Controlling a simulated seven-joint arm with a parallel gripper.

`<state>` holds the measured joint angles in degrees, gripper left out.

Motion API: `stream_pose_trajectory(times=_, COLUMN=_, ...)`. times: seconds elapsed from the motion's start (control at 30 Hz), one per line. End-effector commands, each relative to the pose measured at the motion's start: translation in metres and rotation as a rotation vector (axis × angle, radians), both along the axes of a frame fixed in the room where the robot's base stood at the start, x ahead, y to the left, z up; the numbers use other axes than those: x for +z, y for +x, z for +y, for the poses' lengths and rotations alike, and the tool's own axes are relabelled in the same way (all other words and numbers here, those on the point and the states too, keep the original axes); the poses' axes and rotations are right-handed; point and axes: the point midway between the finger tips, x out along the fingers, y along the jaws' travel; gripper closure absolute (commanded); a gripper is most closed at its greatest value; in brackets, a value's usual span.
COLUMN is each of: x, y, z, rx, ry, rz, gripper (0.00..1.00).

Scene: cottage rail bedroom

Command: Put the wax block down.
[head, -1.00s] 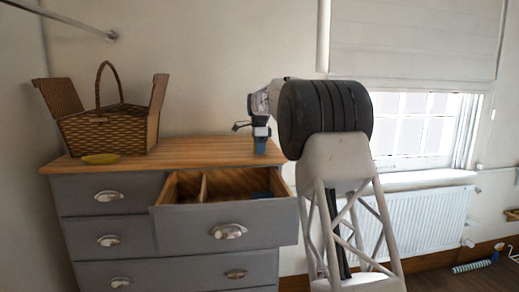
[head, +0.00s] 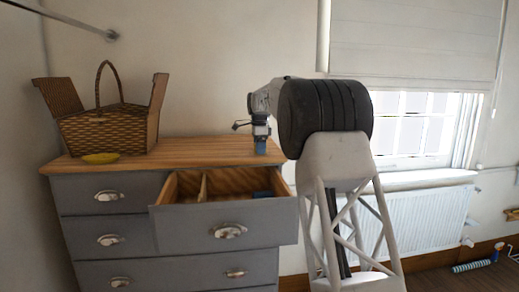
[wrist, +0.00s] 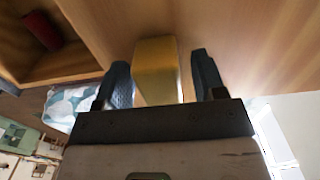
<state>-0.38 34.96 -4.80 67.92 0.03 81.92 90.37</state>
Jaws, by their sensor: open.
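The wax block (wrist: 157,72) is a yellow-gold block in the wrist view, between my two dark blue fingers. It appears to stand on the wooden dresser top (head: 205,150). My gripper (wrist: 160,80) is open around it, with a clear gap on the right; the left finger looks very close to the block. In the head view my gripper (head: 260,146) points down at the right end of the dresser top, its fingertips low at the surface. The block cannot be made out there.
The top drawer (head: 222,220) stands open below my gripper, with a divider and a blue item inside. The wrist view shows a red item (wrist: 42,30) in a compartment. A wicker basket (head: 105,130) and yellow dish (head: 100,158) occupy the dresser's left; its middle is clear.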

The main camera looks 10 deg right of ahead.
Motion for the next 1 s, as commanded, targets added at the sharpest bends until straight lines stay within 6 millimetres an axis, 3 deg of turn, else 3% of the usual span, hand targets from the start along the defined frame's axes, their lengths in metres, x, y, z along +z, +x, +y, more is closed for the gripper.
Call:
stream_pose_trajectory(times=0.27, x=0.028, y=0.000, z=0.000, rx=0.000, ry=0.000, rz=-0.002, gripper=0.36)
stream_pose_trajectory(times=0.7, x=0.096, y=0.000, z=0.000, rx=0.000, ry=0.000, rz=-0.001, gripper=0.36)
stream_pose_trajectory(times=1.0, x=0.117, y=0.000, z=0.000, rx=0.000, ry=0.000, rz=0.000, gripper=0.36)
